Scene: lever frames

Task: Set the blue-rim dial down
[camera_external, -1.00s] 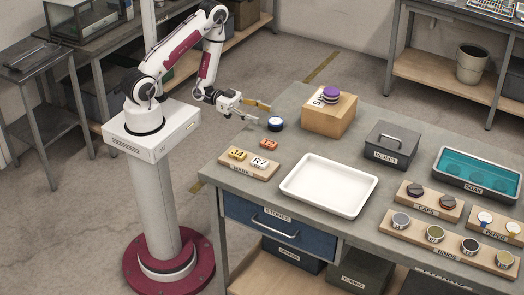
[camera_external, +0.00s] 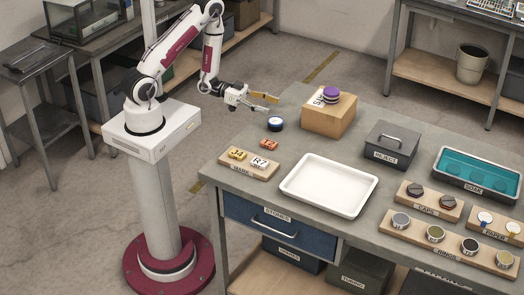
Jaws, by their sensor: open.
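The blue-rim dial (camera_external: 276,124) is a small dark round piece with a blue rim and a pale top. It rests on the grey workbench (camera_external: 240,163), near its back left edge. My gripper (camera_external: 271,104) is open and empty, above and just behind the dial, apart from it. Its fingers point right, one of them tan.
A cardboard box (camera_external: 328,120) with a purple disc stack (camera_external: 331,92) stands right of the dial. An orange tag (camera_external: 269,144) and a marked block (camera_external: 248,166) lie in front. A white tray (camera_external: 329,212) and grey reject box (camera_external: 391,144) stand farther right.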

